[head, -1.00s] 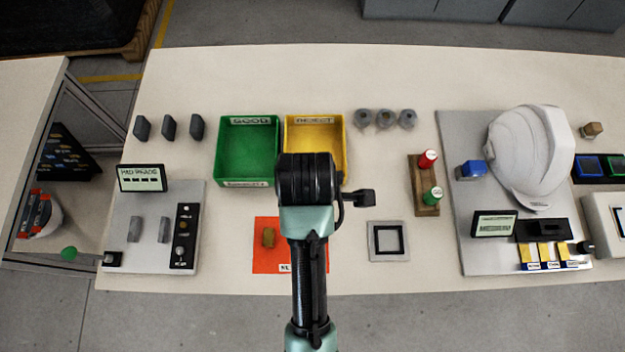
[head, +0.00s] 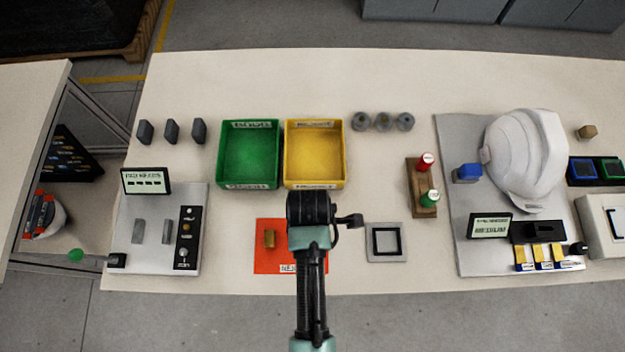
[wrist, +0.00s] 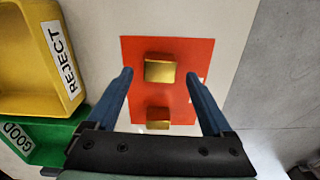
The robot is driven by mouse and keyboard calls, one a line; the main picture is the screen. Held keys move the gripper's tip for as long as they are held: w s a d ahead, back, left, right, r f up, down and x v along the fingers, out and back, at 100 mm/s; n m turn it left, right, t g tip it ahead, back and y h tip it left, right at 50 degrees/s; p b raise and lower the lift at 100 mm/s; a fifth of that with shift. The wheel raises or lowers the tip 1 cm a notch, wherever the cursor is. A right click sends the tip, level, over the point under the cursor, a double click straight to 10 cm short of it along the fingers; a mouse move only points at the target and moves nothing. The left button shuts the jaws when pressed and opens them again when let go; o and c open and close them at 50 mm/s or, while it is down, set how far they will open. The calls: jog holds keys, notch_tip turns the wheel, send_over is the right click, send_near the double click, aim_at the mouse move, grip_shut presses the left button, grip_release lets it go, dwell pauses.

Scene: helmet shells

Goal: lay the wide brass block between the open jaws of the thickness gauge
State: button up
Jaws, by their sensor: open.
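Two brass blocks lie on the orange mat (head: 262,262). The larger-looking, wider one (wrist: 160,71) shows in the wrist view between the spread fingertips, and my arm hides it in the head view. The smaller-looking block (wrist: 157,115) also shows in the head view (head: 269,239). My gripper (wrist: 159,74) is open and empty above the mat; contact with the wide block is not visible. The likely thickness gauge (head: 152,263), a grey plate with a small display, is at the left. Its two upright grey jaws (head: 138,231) (head: 166,231) stand apart with an empty gap.
A green bin (head: 248,185) and yellow bin (head: 314,184) stand behind the mat. A grey square frame (head: 386,256) lies right of it. A white helmet (head: 525,155) sits on the right plate. The table between gauge and mat is clear.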

jog(key=shift+f, duration=1.1)
grip_shut()
